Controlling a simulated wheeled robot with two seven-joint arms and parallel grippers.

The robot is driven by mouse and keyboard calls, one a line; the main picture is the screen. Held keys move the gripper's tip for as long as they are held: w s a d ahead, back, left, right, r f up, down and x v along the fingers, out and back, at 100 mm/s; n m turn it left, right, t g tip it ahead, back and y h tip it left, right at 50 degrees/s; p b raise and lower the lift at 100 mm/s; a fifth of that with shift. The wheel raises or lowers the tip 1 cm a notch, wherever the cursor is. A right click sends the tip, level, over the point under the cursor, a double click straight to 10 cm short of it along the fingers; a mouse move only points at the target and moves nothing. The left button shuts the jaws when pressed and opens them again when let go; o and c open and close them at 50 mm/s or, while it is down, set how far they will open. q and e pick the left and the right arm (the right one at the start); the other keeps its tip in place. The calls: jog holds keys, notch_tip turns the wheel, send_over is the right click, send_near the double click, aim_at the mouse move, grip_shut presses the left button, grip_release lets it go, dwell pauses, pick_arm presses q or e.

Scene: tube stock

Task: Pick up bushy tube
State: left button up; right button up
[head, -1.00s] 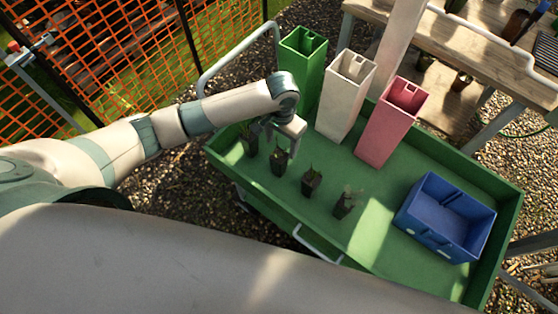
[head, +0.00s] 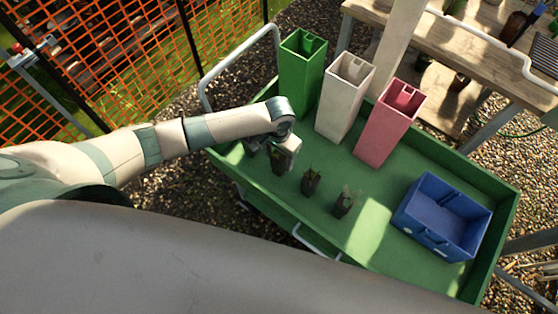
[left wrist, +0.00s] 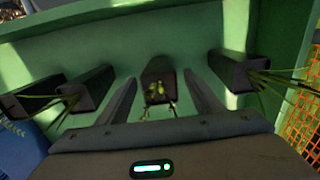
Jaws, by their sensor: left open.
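Several dark square plant tubes stand in a row on the green cart tray. The second tube from the left (head: 278,166) is partly hidden by my left gripper (head: 283,158). In the left wrist view this tube (left wrist: 157,72) has small yellow-green leaves and lies between the open fingers of my left gripper (left wrist: 160,100), with gaps on both sides. The third tube (head: 311,184) has thin green leaves. The rightmost tube (head: 343,206) has paler, spreading leaves. The leftmost tube (head: 250,146) is partly behind the gripper. I cannot tell surely which one is the bushy tube. My right gripper is out of view.
Tall green (head: 302,62), white (head: 342,100) and pink (head: 386,130) bins stand along the back of the green tray (head: 375,225). A blue crate (head: 432,238) sits at its right end. Neighbouring tubes (left wrist: 85,90) (left wrist: 230,72) stand close outside both fingers.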

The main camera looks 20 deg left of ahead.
pick_arm(q)
jog(key=shift+f, duration=1.1)
jog(key=c, duration=1.2)
